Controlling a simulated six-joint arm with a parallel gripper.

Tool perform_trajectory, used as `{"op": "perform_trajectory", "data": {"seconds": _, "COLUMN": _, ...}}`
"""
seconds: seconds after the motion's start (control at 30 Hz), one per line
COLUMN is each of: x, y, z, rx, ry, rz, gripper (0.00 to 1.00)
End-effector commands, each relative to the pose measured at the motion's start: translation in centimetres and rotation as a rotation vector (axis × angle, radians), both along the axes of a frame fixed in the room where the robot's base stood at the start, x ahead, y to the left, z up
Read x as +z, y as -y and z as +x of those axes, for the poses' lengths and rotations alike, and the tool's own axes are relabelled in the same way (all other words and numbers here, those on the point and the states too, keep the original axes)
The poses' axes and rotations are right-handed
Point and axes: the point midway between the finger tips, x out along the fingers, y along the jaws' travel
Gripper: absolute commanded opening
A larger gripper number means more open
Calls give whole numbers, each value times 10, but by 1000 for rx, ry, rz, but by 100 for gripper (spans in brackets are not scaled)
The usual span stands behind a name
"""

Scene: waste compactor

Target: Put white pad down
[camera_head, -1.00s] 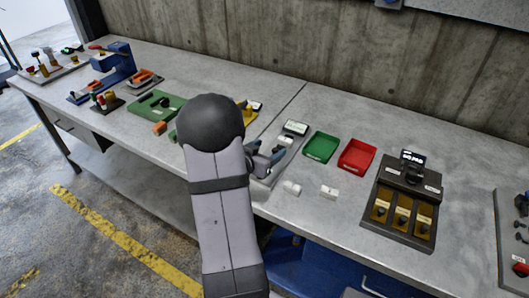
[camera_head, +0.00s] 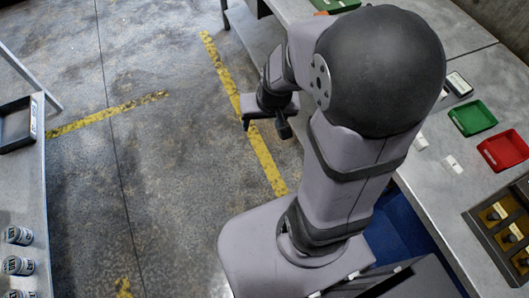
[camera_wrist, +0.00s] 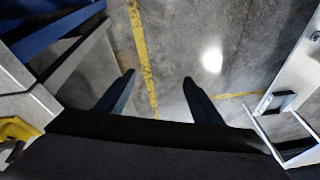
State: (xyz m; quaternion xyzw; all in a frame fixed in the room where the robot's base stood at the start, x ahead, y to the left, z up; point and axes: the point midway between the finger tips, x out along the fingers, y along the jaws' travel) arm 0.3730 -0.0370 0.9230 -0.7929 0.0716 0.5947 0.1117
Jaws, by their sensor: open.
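My gripper (camera_head: 268,122) hangs over the open floor between two benches in the head view. In the wrist view its two dark fingers (camera_wrist: 159,77) are spread apart, with only floor visible between them. Two small white pieces lie on the grey bench at the right in the head view: one (camera_head: 453,164) in front of the green tray, and another (camera_head: 420,142) partly beside my arm. I cannot tell which of them, if either, is the white pad. My gripper is well away from both.
A green tray (camera_head: 472,118) and a red tray (camera_head: 504,150) sit on the right bench, near a dark fixture with yellow slots (camera_head: 497,214). A bench at the left holds several cans (camera_head: 20,265) and a black tray (camera_head: 16,126). Yellow lines (camera_head: 262,160) mark the floor.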

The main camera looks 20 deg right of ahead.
Motion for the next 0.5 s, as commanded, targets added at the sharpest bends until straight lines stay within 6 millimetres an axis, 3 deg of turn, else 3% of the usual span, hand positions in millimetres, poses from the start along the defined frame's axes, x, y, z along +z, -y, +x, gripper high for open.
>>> {"op": "perform_trajectory", "data": {"seconds": 0.03, "x": 1, "y": -16, "z": -19, "rx": 72, "ry": -56, "rz": -4, "gripper": 61}}
{"op": "perform_trajectory", "data": {"seconds": 0.1, "x": 2, "y": -28, "z": -45, "rx": 146, "ry": -133, "rz": -16, "gripper": 61}}
{"op": "perform_trajectory", "data": {"seconds": 0.2, "x": 4, "y": -35, "z": -72, "rx": 216, "ry": -215, "rz": -37, "gripper": 61}}
{"op": "perform_trajectory", "data": {"seconds": 0.33, "x": 6, "y": -37, "z": -91, "rx": 260, "ry": -272, "rz": -56, "gripper": 61}}
{"op": "perform_trajectory", "data": {"seconds": 0.5, "x": 6, "y": -37, "z": -95, "rx": 268, "ry": -285, "rz": -62, "gripper": 61}}
